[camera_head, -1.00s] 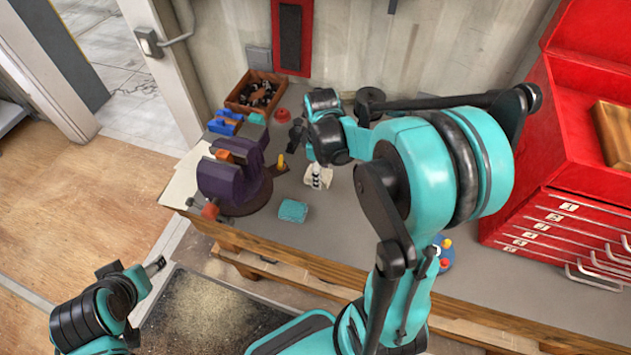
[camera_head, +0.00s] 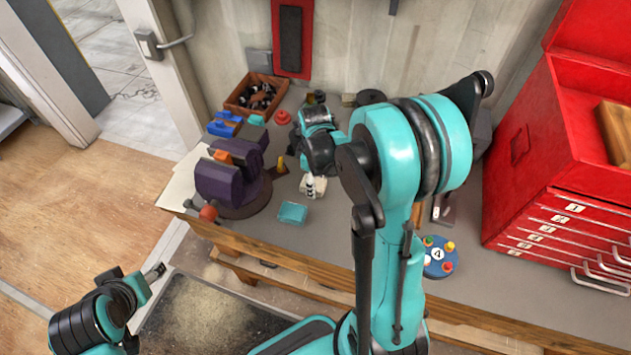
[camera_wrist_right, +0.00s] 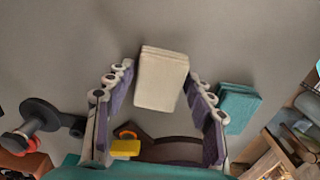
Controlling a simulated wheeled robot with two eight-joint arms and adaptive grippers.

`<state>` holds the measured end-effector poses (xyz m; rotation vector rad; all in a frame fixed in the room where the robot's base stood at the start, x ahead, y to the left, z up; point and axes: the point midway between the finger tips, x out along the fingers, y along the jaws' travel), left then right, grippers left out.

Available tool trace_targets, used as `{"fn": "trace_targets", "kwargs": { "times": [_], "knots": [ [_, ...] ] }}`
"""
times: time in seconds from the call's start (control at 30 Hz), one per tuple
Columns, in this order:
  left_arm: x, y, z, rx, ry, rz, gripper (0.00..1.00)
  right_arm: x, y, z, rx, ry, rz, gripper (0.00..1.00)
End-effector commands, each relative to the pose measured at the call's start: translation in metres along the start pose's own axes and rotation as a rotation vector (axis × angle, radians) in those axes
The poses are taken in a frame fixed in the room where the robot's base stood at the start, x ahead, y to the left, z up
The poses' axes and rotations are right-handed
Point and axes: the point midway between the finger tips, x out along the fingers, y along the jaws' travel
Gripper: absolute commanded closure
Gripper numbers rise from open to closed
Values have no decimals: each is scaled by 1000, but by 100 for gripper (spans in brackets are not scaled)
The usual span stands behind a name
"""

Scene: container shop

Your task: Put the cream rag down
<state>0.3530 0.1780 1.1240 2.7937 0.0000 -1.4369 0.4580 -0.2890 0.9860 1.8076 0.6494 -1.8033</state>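The cream rag (camera_wrist_right: 161,79) is a folded block in the right wrist view, lying on the grey bench top between the fingertips of my right gripper (camera_wrist_right: 160,88). Gaps show between the rag and both fingers, so the gripper looks open around it. In the head view the cream rag (camera_head: 318,188) shows only partly, beneath my right gripper (camera_head: 311,181). A folded teal rag (camera_head: 292,213) lies just nearer on the bench and also shows in the right wrist view (camera_wrist_right: 238,106). My left gripper (camera_head: 154,272) is off the bench's front edge, apart from everything; its opening is unclear.
A purple vise (camera_head: 228,182) stands left of the rags. A wooden box of small parts (camera_head: 257,94) and a blue item (camera_head: 224,124) are behind it. A round blue game disc (camera_head: 438,258) and red drawer cabinet (camera_head: 560,215) are to the right.

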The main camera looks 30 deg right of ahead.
Motion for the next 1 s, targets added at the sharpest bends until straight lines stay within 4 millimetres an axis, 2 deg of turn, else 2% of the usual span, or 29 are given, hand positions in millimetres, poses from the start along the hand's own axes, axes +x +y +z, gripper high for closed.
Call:
{"fn": "trace_targets", "kwargs": {
  "times": [0.3,0.43,0.57,0.8,1.0],
  "knots": [
    [-1,0,-1,0,0,0,44,-1,0,0,0,0,0,32],
    [-5,0,-4,0,0,0,44,-9,0,0,0,0,0,32],
    [-10,0,-7,0,0,0,44,-32,0,0,0,0,0,32],
    [-21,0,-15,0,0,0,44,-86,0,0,0,0,0,32],
    [-26,0,-18,0,0,0,44,-116,0,0,0,0,0,32]
  ]
}}
